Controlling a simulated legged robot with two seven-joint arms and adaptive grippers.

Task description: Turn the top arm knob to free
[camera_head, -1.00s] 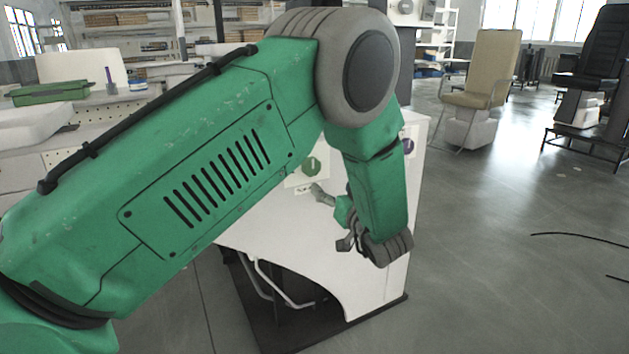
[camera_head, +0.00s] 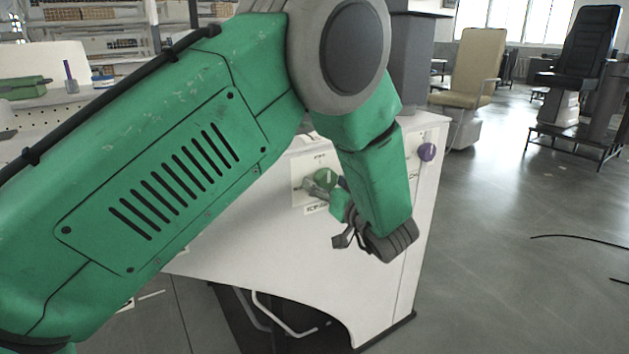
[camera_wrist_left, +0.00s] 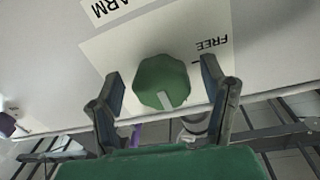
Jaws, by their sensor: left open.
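The green knob (camera_head: 325,177) is on a light label plate on the white panel of the column, partly hidden behind my left gripper (camera_head: 328,190) in the head view. In the left wrist view the knob (camera_wrist_left: 158,76) has several flat sides and a pale pointer mark on its lower edge. The "FREE" label (camera_wrist_left: 211,44) appears upside down to its upper right. My left gripper (camera_wrist_left: 164,95) is open, with one finger on each side of the knob in the picture. Gaps show between fingers and knob; their depth relative to it is unclear. My right gripper is out of view.
A purple knob (camera_head: 427,152) is on the right part of the white panel (camera_head: 300,255). A beige chair (camera_head: 470,75) and a black chair (camera_head: 585,55) stand behind at right. Cables (camera_head: 580,237) lie on the open grey floor at right.

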